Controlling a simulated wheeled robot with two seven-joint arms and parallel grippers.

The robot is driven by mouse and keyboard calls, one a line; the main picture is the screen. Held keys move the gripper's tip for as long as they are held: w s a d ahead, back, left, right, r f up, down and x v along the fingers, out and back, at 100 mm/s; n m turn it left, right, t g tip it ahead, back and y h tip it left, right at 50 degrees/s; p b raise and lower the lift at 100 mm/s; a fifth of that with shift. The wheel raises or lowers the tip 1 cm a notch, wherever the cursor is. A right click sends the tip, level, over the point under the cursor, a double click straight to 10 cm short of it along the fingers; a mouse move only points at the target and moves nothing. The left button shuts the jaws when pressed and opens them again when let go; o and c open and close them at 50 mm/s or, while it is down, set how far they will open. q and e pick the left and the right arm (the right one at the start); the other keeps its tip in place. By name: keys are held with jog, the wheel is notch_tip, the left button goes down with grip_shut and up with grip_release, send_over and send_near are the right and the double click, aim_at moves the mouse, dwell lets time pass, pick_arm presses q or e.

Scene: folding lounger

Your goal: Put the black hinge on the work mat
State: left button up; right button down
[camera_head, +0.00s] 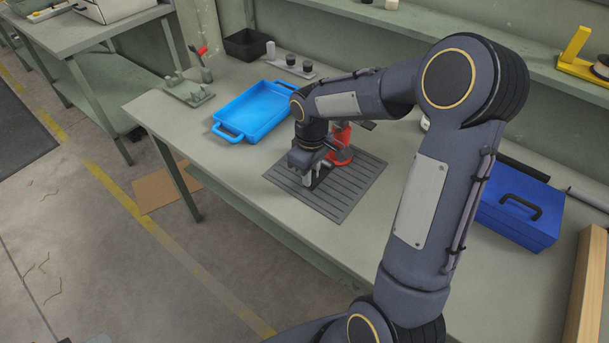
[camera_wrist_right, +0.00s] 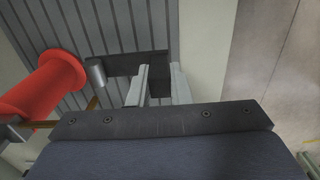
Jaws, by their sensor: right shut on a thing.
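The work mat (camera_head: 345,196) is a dark grey ribbed sheet on the bench; its ribs also show in the wrist view (camera_wrist_right: 112,20). My right gripper (camera_head: 312,178) is low over the mat's left part. In the wrist view its two pale fingers (camera_wrist_right: 160,85) are shut on the black hinge (camera_wrist_right: 128,63), a dark flat piece partly hidden by the fingers. The hinge is over the mat near its edge; I cannot tell whether it touches the mat. My left gripper is not in view.
A red spool-shaped thing (camera_head: 341,147) stands right beside the gripper; it is close in the wrist view (camera_wrist_right: 40,85). A blue tray (camera_head: 232,131) lies to the left, a blue toolbox (camera_head: 500,222) to the right. The bench's front strip is clear.

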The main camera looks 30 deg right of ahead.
jog(key=shift+w+a, duration=0.25)
jog(key=shift+w, duration=0.3)
jog(key=shift+w+a+f, duration=0.1)
jog(key=shift+w+f, duration=0.1)
jog(key=shift+f, duration=0.7)
jog(key=shift+w+a+f, duration=0.1)
jog(key=shift+w+f, duration=0.05)
jog(key=shift+f, duration=0.7)
jog(key=shift+f, duration=0.2)
jog(key=c, duration=1.3)
grip_release()
jog(key=shift+r, duration=0.15)
